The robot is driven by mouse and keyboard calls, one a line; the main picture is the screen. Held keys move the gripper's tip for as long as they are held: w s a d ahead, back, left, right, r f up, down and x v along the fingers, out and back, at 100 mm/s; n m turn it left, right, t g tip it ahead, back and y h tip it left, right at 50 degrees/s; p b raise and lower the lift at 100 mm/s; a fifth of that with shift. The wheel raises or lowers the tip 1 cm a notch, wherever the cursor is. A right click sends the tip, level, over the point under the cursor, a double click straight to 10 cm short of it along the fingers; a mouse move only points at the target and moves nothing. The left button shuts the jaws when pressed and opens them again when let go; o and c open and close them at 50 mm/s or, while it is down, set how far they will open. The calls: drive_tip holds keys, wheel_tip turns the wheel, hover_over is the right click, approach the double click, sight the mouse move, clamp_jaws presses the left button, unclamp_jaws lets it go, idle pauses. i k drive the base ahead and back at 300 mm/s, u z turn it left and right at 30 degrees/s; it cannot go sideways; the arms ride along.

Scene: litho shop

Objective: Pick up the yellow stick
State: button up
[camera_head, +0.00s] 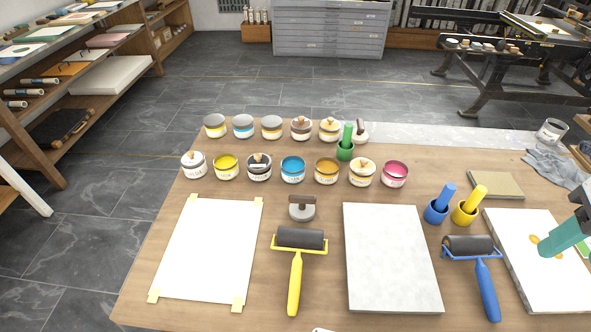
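The yellow stick (475,197) stands tilted in a small yellow cup (463,216) on the right part of the table, its upper end leaning right. A blue stick (445,194) stands in a blue cup (436,214) just left of it. A green stick (347,134) stands in a green cup (344,152) farther back. My gripper (562,240) shows only in part at the right edge, with a teal finger over a white slab, to the right of the yellow stick and apart from it. Its opening is not clear.
A blue-handled roller (484,280) lies in front of the cups, a yellow-handled roller (296,275) farther left. A grey slab (390,258) lies between them. The white slab (515,250) lies right. Two rows of ink tins (292,170) stand behind; a tan block (496,184) lies behind the yellow cup.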

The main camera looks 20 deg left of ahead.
sight(478, 193)
drive_tip(key=k, duration=1)
drive_tip(key=z, duration=1.5)
drive_tip(key=i, duration=1.1)
drive_tip(key=u, duration=1.85)
drive_tip(key=i, duration=0.5)
